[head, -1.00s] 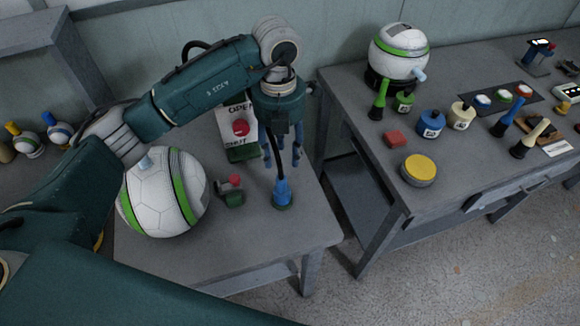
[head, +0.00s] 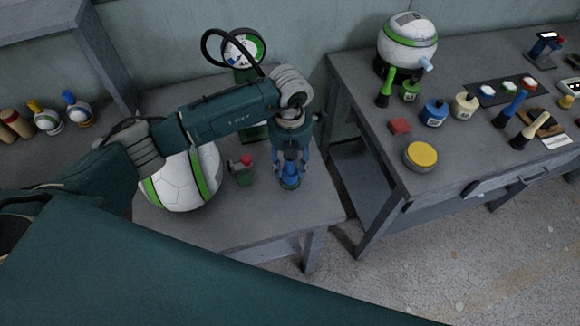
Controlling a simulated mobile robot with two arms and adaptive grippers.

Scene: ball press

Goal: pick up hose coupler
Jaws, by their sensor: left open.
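The hose coupler (head: 290,180) is a small blue cone-like piece on a dark green base. It stands upright on the grey table, near its right side. My left gripper (head: 291,166) points down over it, open, with its blue fingers around the coupler's upper part. Whether the fingers touch it I cannot tell, and the gripper hides the coupler's top. My right gripper is not in view.
A white ball with green stripes (head: 182,190) sits left of the coupler, partly behind my arm. A small green valve with a red knob (head: 242,169) stands between them. A gauge (head: 243,49) rises behind. A second table (head: 350,90) lies right across a gap.

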